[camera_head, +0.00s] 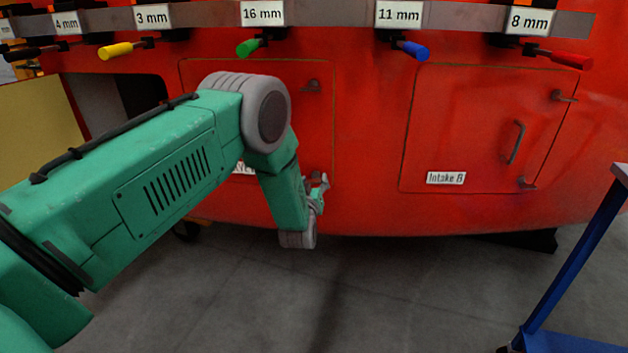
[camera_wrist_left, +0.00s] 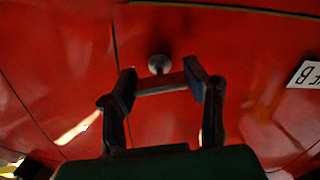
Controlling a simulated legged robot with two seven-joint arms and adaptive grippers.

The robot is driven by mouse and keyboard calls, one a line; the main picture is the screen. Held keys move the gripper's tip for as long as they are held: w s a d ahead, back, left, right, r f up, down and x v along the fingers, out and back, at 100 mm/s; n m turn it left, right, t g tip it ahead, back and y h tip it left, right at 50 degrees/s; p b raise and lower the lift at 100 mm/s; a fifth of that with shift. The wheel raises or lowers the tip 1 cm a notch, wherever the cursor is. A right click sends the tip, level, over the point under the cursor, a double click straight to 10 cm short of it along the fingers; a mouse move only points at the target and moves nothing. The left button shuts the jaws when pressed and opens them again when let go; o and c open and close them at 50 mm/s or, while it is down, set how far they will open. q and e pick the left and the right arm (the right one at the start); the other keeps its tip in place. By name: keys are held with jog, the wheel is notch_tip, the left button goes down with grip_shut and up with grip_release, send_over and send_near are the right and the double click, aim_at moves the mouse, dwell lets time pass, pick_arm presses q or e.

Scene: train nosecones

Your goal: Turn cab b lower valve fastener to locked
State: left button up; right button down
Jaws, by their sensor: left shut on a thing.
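The valve door (camera_head: 313,130) is a red panel on the red nosecone, partly hidden by my left arm, as is its label. Its upper fastener (camera_head: 312,86) shows at the upper right corner. My left gripper (camera_head: 319,188) is at the door's lower right corner, shut on the lower valve fastener. In the left wrist view the gripper (camera_wrist_left: 160,88) has its two fingertips on either side of the fastener, whose round grey end (camera_wrist_left: 158,63) shows just beyond them. The fastener's exact angle is hard to tell. My right gripper is not in view.
The Intake B door (camera_head: 470,125) with its handle and fasteners is to the right. Above hangs a rail (camera_head: 330,15) of size-labelled tools with coloured handles. A blue cart (camera_head: 575,265) stands at the right. The grey floor below is mostly clear.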

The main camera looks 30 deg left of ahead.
pick_arm(q)
jog(key=shift+s+f+m, duration=0.1)
jog(key=shift+f+m, duration=0.05)
jog(key=shift+m, duration=0.5)
jog(key=shift+s+f+m, duration=0.1)
jog(key=shift+f+m, duration=0.05)
jog(key=shift+m, duration=0.5)
jog(key=shift+d, duration=0.1)
jog(key=o, duration=1.2)
jog(key=shift+w+f, duration=0.1)
jog(key=shift+r, duration=0.25)
jog(key=v, duration=1.1)
jog(key=shift+s+d+f, duration=0.1)
jog(key=shift+s, duration=0.3)
